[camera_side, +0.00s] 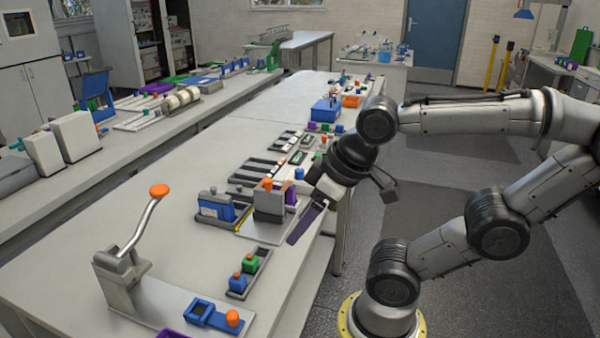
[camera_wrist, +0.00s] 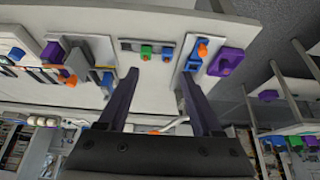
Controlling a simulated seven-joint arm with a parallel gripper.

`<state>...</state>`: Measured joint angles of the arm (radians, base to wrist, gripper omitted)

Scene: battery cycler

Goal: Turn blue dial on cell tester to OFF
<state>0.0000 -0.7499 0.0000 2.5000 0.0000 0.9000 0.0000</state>
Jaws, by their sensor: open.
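My gripper (camera_side: 303,222) has two long dark purple fingers, spread apart with nothing between them. It hangs over the bench's right edge in the side view; its fingers also show in the wrist view (camera_wrist: 158,76). A grey box (camera_side: 269,204) with an orange knob on top stands left of the fingers, beside a blue unit (camera_side: 215,207). A small blue knob (camera_side: 299,174) shows behind it. I cannot tell which device is the cell tester, and no dial markings or OFF label are readable. The fingers appear apart from these devices.
A dark tray (camera_side: 233,293) with green and blue knobbed blocks stands nearer the camera. A blue frame (camera_side: 200,311) and an orange knob (camera_side: 232,318) sit on a plate below an orange-tipped lever (camera_side: 159,190). The bench's left middle is clear.

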